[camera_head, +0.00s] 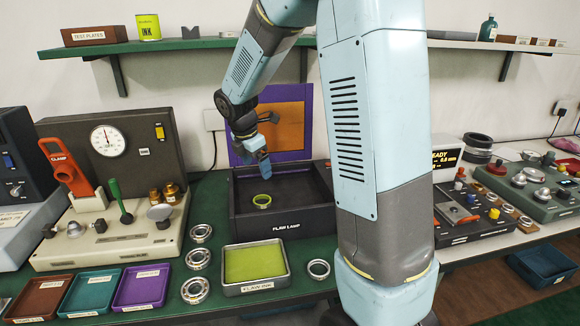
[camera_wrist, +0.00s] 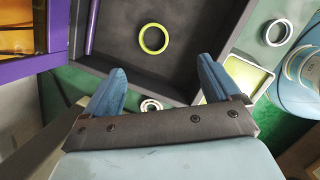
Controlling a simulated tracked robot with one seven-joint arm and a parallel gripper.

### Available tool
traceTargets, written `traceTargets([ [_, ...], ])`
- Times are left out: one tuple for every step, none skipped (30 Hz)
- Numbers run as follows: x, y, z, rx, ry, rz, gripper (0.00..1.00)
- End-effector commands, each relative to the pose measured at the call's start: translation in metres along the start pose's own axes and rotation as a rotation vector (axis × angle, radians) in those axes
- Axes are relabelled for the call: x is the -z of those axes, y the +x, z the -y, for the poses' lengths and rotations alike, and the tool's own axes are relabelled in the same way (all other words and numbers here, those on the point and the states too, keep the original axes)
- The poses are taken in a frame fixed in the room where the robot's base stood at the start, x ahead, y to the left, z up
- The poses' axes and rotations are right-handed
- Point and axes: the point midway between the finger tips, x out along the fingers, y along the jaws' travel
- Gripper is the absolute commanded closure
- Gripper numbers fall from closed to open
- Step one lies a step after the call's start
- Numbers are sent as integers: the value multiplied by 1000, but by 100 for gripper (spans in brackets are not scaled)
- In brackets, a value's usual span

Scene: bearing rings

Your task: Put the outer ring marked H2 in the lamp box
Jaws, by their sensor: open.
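The lamp box is a dark, open, shallow box (camera_head: 292,221) labelled FLAW LAMP, at the middle of the bench. A yellow-green ring (camera_head: 262,201) lies flat on its floor; it also shows in the wrist view (camera_wrist: 141,39). No H2 mark is readable on it. My gripper (camera_head: 264,167) hangs above the box towards its back. In the wrist view its two blue fingers (camera_wrist: 165,85) are spread apart with nothing held between them. The ring lies beyond the fingertips, apart from them.
A purple-and-orange panel (camera_head: 278,128) stands behind the box. A green-lined tray (camera_head: 256,284), a steel ring (camera_head: 318,269) and several bearings (camera_head: 198,259) lie in front. A gauge tester (camera_head: 122,140) and coloured trays (camera_head: 142,288) are left. A shelf (camera_head: 170,46) runs above.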

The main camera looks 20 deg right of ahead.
Motion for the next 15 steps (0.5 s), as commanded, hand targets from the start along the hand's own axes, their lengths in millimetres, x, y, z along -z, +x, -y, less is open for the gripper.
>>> traceTargets([
  [-4, -15, 11, -17, 76, -2, 10],
  [-5, -23, 17, -25, 127, -4, 10],
  [-7, -34, 26, -36, 198, -10, 10],
  [-8, -41, 33, -45, 251, -14, 10],
  [-9, -49, 39, -53, 303, -18, 10],
  [-10, -58, 49, -63, 373, -26, 10],
  [-10, -65, 55, -71, 424, -32, 10],
  [-10, -71, 62, -79, 474, -38, 10],
  [-11, -80, 72, -88, 544, -47, 10],
  [-11, -86, 79, -96, 595, -54, 10],
  [-11, -92, 87, -102, 646, -62, 10],
  [-11, -100, 96, -112, 715, -73, 10],
  [-10, -105, 104, -118, 765, -82, 10],
  [-10, -110, 111, -124, 816, -91, 10],
  [-9, -117, 120, -133, 884, -105, 10],
])
